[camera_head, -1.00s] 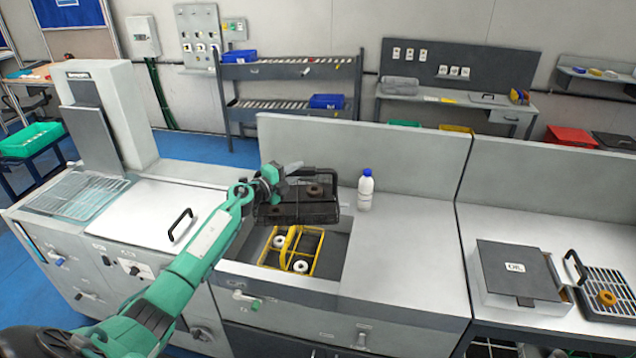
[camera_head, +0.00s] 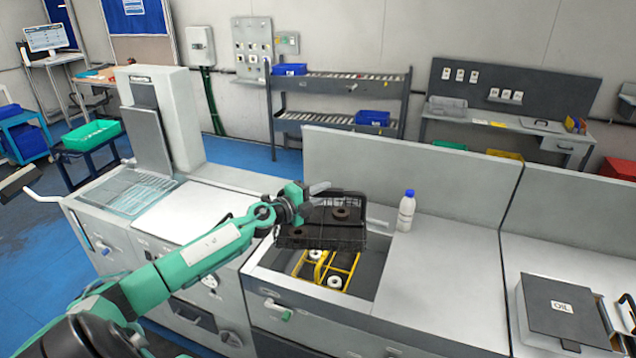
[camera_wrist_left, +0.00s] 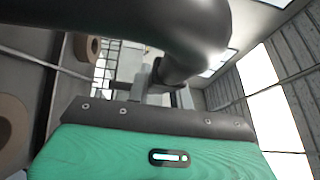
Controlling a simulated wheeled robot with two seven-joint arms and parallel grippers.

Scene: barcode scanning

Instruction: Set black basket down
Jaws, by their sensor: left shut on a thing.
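The black basket (camera_head: 328,238) hangs in the air over the sunken bay of the grey workbench, at the centre of the head view. Brown ring-shaped parts (camera_head: 340,213) lie in it. My left gripper (camera_head: 303,203) is shut on it at its left end. In the left wrist view the dark handle (camera_wrist_left: 185,30) crosses close in front of the camera, and the fingertips are hidden. A yellow basket (camera_head: 338,266) with white ring parts sits in the bay below, partly covered by the black basket. My right gripper is not in view.
A white bottle with a blue cap (camera_head: 407,211) stands on the bench right of the bay. The bench top (camera_head: 440,270) right of it is clear. A box marked OIL (camera_head: 562,308) is at the right.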

